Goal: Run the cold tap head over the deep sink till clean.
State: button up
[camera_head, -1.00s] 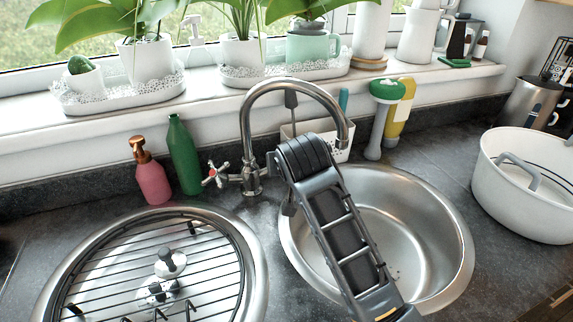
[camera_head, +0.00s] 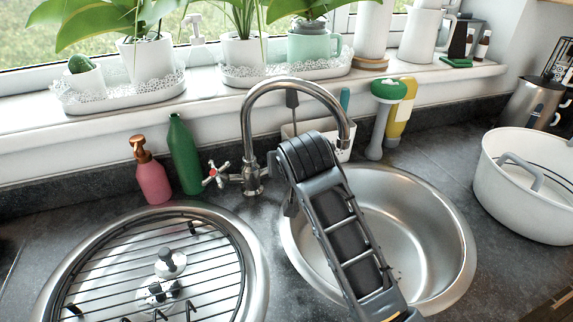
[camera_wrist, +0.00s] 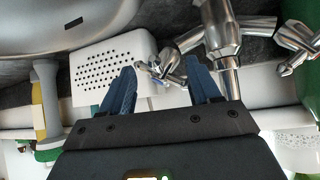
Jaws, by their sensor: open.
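The chrome tap (camera_head: 262,98) stands behind the two sinks, its curved spout ending over the back of the deep sink (camera_head: 440,245), the open round basin at right. No water shows at the spout. The cold tap head (camera_wrist: 172,70), a chrome cross handle with a blue mark, is in the wrist view. It lies between the tips of my gripper (camera_wrist: 158,74), whose blue fingers are apart on either side of it. I cannot tell whether either finger touches it. In the head view my arm hides the cold tap head. The red-marked tap head (camera_head: 216,174) shows at left.
A white perforated caddy (camera_wrist: 112,68) sits close beside my fingers. A pink bottle (camera_head: 152,178) and green bottle (camera_head: 183,155) stand left of the tap. A rack (camera_head: 120,262) covers the left basin. A white tub (camera_head: 520,195) stands at right; brushes stand behind the deep sink.

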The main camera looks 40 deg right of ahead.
jog(key=v, duration=0.6)
jog(key=shift+s+b, duration=0.15)
jog(key=shift+b, duration=0.15)
jog(key=shift+a+r, duration=0.1)
jog(key=shift+r, duration=0.05)
